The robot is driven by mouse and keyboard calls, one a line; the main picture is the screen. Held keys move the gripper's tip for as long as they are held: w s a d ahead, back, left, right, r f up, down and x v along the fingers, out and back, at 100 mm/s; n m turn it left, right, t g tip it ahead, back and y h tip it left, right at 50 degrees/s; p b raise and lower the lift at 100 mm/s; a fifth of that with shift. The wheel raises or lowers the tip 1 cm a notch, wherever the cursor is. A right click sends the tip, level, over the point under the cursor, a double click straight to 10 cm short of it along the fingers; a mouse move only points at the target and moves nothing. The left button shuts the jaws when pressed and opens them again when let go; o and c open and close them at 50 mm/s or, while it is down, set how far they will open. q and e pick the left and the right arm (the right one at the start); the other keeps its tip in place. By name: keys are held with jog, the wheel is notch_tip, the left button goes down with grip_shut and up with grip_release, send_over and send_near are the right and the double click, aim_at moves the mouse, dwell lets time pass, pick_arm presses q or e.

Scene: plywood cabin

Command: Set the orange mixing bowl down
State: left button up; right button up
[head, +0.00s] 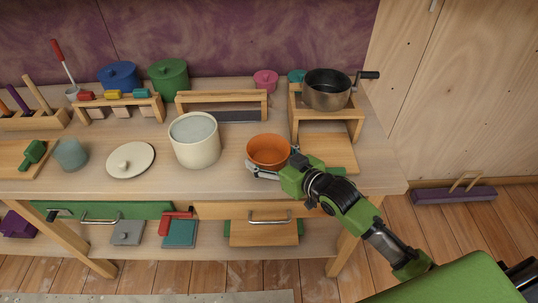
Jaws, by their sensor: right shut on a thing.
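The orange mixing bowl (268,149) is upright at the front right of the wooden workbench (225,178). My right gripper (272,166) reaches in from the lower right and is shut on the bowl's near right side. The bowl looks to be at or just above the bench top; I cannot tell if its base touches, because the gripper hides part of its lower edge. My left gripper is not in view.
A white pot (195,150) stands left of the bowl, with a round lid (130,160) beyond it. A wooden stand (330,130) carrying a dark metal pot (326,92) is at the right. A low wooden rack (222,97) stands behind. Bare bench lies in front.

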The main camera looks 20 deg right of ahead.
jog(key=shift+f, duration=0.2)
jog(key=o, duration=1.4)
jog(key=shift+s, duration=0.1)
jog(key=v, duration=1.2)
jog(key=shift+d, duration=0.1)
